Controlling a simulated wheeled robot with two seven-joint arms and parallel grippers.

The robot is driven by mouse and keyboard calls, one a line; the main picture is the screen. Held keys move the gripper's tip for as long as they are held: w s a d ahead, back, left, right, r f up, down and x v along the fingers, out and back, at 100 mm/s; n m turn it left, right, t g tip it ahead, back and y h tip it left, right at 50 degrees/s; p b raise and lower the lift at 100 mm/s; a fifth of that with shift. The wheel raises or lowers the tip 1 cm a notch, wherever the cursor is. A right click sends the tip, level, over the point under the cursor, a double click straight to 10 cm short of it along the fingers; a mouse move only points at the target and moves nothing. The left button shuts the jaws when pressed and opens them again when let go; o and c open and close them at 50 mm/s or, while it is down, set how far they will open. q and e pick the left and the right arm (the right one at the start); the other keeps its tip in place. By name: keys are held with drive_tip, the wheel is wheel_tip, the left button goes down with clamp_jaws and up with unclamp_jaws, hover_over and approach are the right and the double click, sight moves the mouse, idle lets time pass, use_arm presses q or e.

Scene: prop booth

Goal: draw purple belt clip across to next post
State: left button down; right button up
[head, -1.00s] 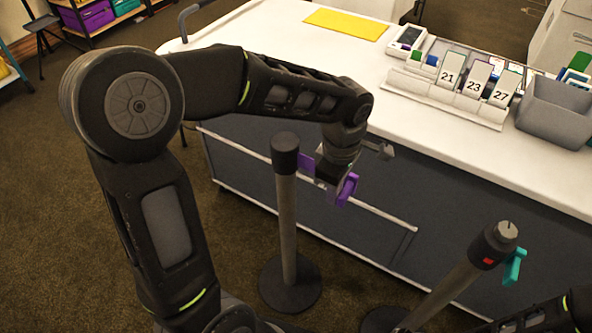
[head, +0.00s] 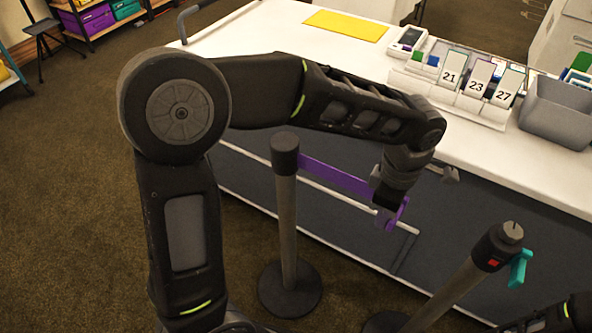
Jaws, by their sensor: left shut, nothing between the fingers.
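The left post (head: 287,210) stands upright, and a purple belt (head: 335,175) stretches from its dark cap to the right. The purple belt clip (head: 399,213) is at the belt's outer end, right at my left gripper (head: 387,214). My left gripper points down in front of the counter and is shut; its fingers are partly hidden, and no grip on the clip shows between them. The other post (head: 450,292) is to the right, slanting in the picture, with a red mark on its cap and a teal clip (head: 520,268) on its side. My right gripper is not in view.
A white-topped counter (head: 290,75) with a dark front runs behind the posts. It bears a yellow mat (head: 346,25), numbered cards in a rack (head: 453,95) and a grey bin (head: 556,112). Open carpet lies at the left.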

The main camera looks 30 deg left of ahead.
use_arm(q)
drive_tip(key=d, duration=1.3)
drive_tip(key=shift+w+d, duration=0.15)
drive_tip(key=shift+d, duration=0.05)
idle(0.5)
drive_tip(key=shift+r, duration=0.1)
wheel_tip(320, 180, up, 8)
drive_tip(key=p, duration=0.5)
drive_tip(key=shift+p, duration=0.3)
idle(0.4)
wheel_tip(320, 180, down, 14)
drive_tip(key=a+m+g+h, duration=0.1)
drive_tip(key=a+m+h, duration=0.1)
drive_tip(key=m, duration=0.3)
drive_tip(key=s+a+f+m+h, duration=0.1)
drive_tip(key=s+a+f+m, duration=0.4)
drive_tip(key=f, duration=0.5)
drive_tip(key=s+a+f+m+t+h, duration=0.1)
drive_tip(key=s+a+f+m, duration=0.4)
drive_tip(key=s+f, duration=0.5)
drive_tip(key=shift+a+m+t, duration=0.25)
drive_tip(key=shift+m+t, duration=0.05)
drive_tip(key=shift+m, duration=0.4)
